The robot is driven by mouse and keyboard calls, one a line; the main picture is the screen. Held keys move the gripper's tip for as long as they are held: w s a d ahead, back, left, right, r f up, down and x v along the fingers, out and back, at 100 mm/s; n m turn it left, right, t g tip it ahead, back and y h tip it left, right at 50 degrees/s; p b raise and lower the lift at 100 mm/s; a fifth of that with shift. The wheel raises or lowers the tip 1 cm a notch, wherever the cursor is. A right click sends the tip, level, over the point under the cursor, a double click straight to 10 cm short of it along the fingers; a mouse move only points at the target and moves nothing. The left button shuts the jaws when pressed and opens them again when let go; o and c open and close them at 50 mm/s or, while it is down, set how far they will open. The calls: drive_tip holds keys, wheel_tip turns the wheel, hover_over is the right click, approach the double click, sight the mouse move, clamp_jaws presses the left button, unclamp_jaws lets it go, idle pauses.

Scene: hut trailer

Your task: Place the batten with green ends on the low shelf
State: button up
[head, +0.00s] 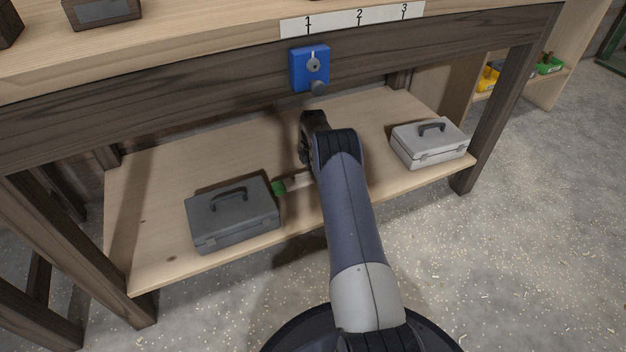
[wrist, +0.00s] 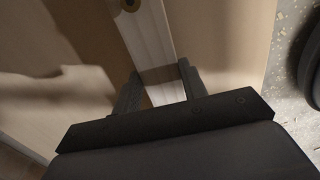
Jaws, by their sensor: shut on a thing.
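The batten with green ends (head: 294,183) is at the low shelf (head: 160,170), its left green end beside the dark grey toolbox and the rest hidden behind my arm. In the wrist view the pale batten (wrist: 146,38) runs between the two fingers of my gripper (wrist: 158,85), which is shut on it. A dark round spot with a yellowish centre shows on the batten at the top of that view. I cannot tell whether the batten touches the shelf. In the head view my gripper is mostly hidden by my own arm.
A dark grey toolbox (head: 232,214) stands on the shelf left of my arm, and a light grey toolbox (head: 429,143) stands at the right end. A blue box with a knob (head: 309,69) hangs on the bench's front beam (head: 180,88) above. The shelf's far left is clear.

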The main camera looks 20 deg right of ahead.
drive_tip(key=shift+f+b, duration=0.35)
drive_tip(key=shift+f, duration=1.1)
drive_tip(key=shift+f, duration=0.1)
drive_tip(key=o, duration=1.1)
drive_tip(key=shift+o, duration=0.2)
wheel_tip(320, 180, up, 12)
drive_tip(key=p, duration=0.4)
drive_tip(key=shift+p, duration=0.3)
drive_tip(key=shift+f, duration=0.1)
